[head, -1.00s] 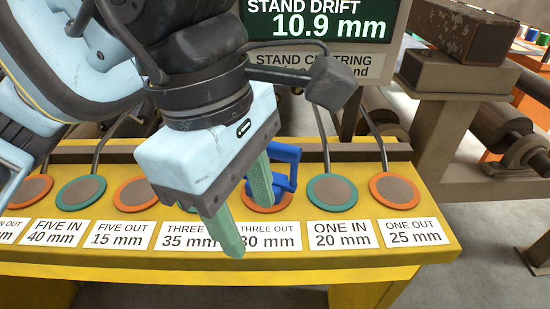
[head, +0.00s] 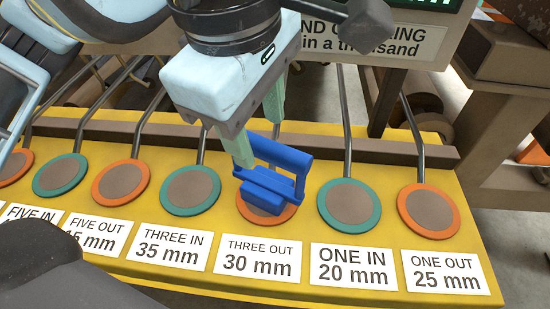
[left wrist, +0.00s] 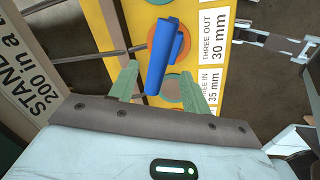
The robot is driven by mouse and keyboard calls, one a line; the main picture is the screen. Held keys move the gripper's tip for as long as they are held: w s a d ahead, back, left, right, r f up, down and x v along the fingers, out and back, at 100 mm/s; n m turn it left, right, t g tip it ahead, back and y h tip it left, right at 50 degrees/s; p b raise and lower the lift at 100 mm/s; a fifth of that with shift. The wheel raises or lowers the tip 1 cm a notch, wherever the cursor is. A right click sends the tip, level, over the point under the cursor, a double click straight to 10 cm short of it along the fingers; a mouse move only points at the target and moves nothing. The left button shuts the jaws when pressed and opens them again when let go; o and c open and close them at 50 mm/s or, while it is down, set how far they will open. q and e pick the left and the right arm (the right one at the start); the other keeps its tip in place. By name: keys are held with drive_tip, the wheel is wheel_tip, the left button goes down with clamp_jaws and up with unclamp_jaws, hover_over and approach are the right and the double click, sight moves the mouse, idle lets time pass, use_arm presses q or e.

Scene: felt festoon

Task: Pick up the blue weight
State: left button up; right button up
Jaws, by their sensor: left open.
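The blue weight (head: 265,190) has a block body and a raised bar handle. It sits on the orange-rimmed pad (head: 243,212) behind the "THREE OUT 30 mm" label (head: 257,257). My left gripper (head: 258,130) is open, its green fingers pointing down at the weight's handle. In the head view the near fingertip overlaps the left end of the handle; I cannot tell if they touch. In the left wrist view the blue weight (left wrist: 162,55) shows between and beyond the spread fingers of my left gripper (left wrist: 160,82). My right gripper is not in view.
Orange- and teal-rimmed pads line the yellow bench (head: 480,240). The teal pad (head: 349,205) at "ONE IN" and the orange pad (head: 428,210) at "ONE OUT" are empty. Grey rods rise behind the pads, and a brown rail (head: 385,150) runs along the back.

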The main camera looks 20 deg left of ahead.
sight(261, 142)
use_arm(q)
drive_tip(key=shift+w+a+f+b, duration=0.1)
drive_tip(key=shift+w+f+b, duration=0.1)
drive_tip(key=shift+f, duration=0.65)
drive_tip(key=shift+w+d+f+b, duration=0.1)
drive_tip(key=shift+w+f, duration=0.15)
drive_tip(key=shift+f, duration=0.55)
drive_tip(key=shift+w+a+f+b, duration=0.1)
drive_tip(key=shift+w+f+b, duration=0.1)
drive_tip(key=shift+f, duration=0.65)
clamp_jaws()
